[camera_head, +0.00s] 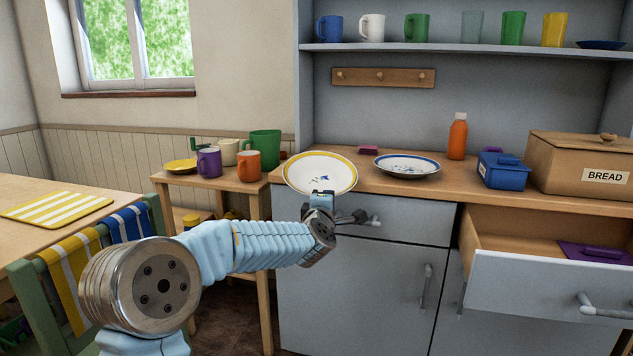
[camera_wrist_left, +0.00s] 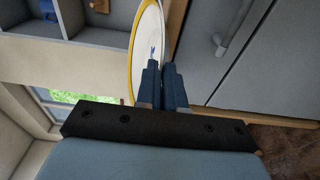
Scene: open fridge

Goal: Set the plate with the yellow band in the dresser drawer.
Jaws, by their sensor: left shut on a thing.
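The plate with the yellow band (camera_head: 320,172) is white with a small blue motif. My left gripper (camera_head: 322,194) is shut on its lower rim and holds it tilted up at the front edge of the dresser top. The plate also shows in the left wrist view (camera_wrist_left: 147,50), seen nearly edge-on between the fingers (camera_wrist_left: 163,75). The dresser drawer (camera_head: 550,287) on the right is pulled open, to the right of my gripper. A purple item (camera_head: 598,253) lies inside it. My right gripper is in neither view.
A blue-rimmed plate (camera_head: 407,166), an orange bottle (camera_head: 457,136), a blue box (camera_head: 503,170) and a bread box (camera_head: 582,166) stand on the dresser top. A closed drawer (camera_head: 395,219) is behind my gripper. A side table (camera_head: 205,181) with mugs is at left.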

